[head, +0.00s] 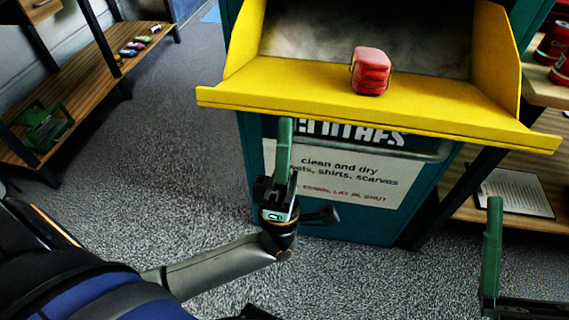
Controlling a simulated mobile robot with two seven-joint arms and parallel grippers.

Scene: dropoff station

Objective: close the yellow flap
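The yellow flap (300,88) of the teal clothes bin (256,160) is open. It is tipped out like a tray, with side walls and a wide front lip. A red folded bundle with a dark strap (371,72) lies on it. My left gripper (285,122) points up just below the flap's front lip, left of centre, in front of the bin. Its green fingers are seen edge-on, so the gap between them is hidden, as is any contact with the lip. My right gripper (494,200) is partly in view at the lower right, with one green finger standing at the end of its palm, apart from the flap.
A wooden shelf (95,88) on the left holds small colourful items and a green object (42,127). On the right, a shelf holds red cans (553,42) and a paper sheet (515,192). Grey carpet (185,125) is clear left of the bin.

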